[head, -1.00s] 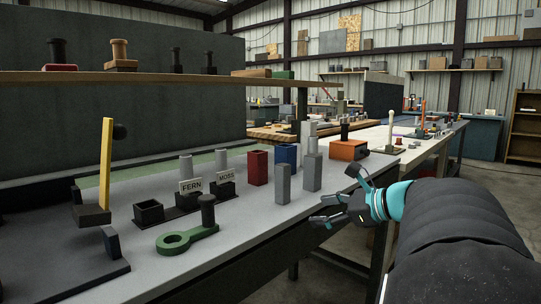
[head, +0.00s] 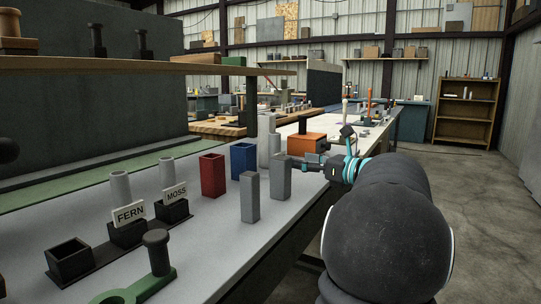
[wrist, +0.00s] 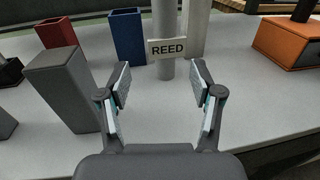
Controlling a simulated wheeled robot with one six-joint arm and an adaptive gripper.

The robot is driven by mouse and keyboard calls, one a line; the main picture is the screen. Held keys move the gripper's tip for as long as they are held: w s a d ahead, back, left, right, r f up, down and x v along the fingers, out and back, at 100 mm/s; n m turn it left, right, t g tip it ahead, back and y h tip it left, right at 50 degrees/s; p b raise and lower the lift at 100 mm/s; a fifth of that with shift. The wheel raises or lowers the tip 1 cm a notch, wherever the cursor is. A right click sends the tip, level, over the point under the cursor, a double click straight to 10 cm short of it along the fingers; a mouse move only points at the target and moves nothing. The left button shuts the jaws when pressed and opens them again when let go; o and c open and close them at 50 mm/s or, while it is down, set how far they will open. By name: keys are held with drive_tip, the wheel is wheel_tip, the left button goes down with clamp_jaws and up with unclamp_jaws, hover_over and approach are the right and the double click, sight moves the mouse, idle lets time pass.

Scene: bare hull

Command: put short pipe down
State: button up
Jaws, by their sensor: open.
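Grey pipes stand upright at the table's middle, one (head: 275,150) in front of a taller one (head: 264,126); I cannot tell which one the task calls short. In the wrist view a round grey pipe (wrist: 164,24) stands upright on the table behind a white REED label (wrist: 167,48). A second grey upright (wrist: 196,30) is just right of it. My gripper (head: 308,166) is open and empty, low over the table. In the wrist view its fingers (wrist: 160,85) are spread, with the pipe beyond their tips and apart from them.
Grey square posts (head: 250,198) (head: 281,178) stand close left of my gripper. Red (head: 212,176) and blue (head: 243,161) boxes are behind them. An orange block (head: 306,147) is beyond. Black holders with FERN (head: 130,214) and MOSS (head: 176,193) labels are left. Bare tabletop lies in front.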

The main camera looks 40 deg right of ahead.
sight(275, 141)
drive_tip(key=x, duration=1)
drive_tip(key=shift+w+d+f+p, duration=0.1)
drive_tip(key=shift+w+d+p, duration=0.2)
drive_tip(key=shift+w, duration=0.1)
clamp_jaws()
drive_tip(key=shift+r, duration=0.7)
wheel_tip(275, 141, up, 3)
drive_tip(key=shift+f+p, duration=0.15)
drive_tip(key=shift+p, duration=0.15)
drive_tip(key=s+d+r+p, duration=0.1)
drive_tip(key=s+d+r, duration=0.4)
drive_tip(key=d, duration=0.5)
drive_tip(key=shift+s+d+r+p, duration=0.2)
drive_tip(key=shift+r+p, duration=0.2)
drive_tip(key=shift+r, duration=0.6)
